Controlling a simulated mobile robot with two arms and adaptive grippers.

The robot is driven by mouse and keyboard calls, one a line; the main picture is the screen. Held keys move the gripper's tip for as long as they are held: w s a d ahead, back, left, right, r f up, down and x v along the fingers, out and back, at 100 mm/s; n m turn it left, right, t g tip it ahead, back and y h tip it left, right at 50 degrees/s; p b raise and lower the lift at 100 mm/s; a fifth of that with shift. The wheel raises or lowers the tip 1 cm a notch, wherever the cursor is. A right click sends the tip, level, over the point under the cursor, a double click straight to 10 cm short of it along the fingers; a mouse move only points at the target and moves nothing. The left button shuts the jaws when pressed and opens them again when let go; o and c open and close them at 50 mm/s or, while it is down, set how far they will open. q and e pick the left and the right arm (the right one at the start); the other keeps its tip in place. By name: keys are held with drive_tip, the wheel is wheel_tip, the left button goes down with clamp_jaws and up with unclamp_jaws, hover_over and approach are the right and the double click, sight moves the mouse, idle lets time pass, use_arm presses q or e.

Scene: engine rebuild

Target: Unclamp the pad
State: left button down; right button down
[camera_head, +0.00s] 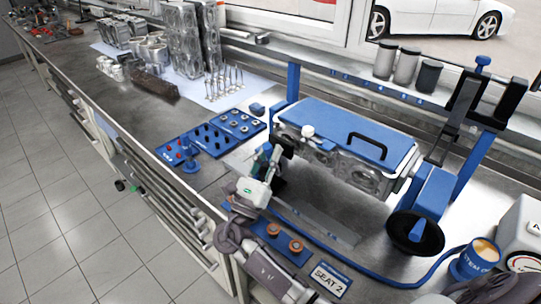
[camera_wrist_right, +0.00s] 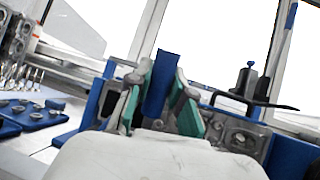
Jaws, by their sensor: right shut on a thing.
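My right gripper (camera_head: 266,162) is at the left end of the engine part fixture, beside a black part (camera_head: 285,146) that may be the pad. In the right wrist view its green-lined fingers (camera_wrist_right: 158,95) are shut on an upright blue lever (camera_wrist_right: 160,80). The metal cylinder head (camera_head: 355,170) sits under a blue cover (camera_head: 345,130) with a black handle. Contact between the black part and the head's end cannot be made out. My left gripper is not in view.
A black round part (camera_head: 412,240) with a blue lever is at the fixture's right end. A blue tray (camera_head: 222,130) of small parts lies to the left. A blue strip with two copper-coloured rings (camera_head: 296,245) and a "SEAT 2" plate (camera_head: 330,278) lie in front.

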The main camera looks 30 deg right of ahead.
drive_tip(key=c, duration=1)
unclamp_jaws()
drive_tip(key=v, duration=1.2)
drive_tip(key=shift+c, duration=0.2)
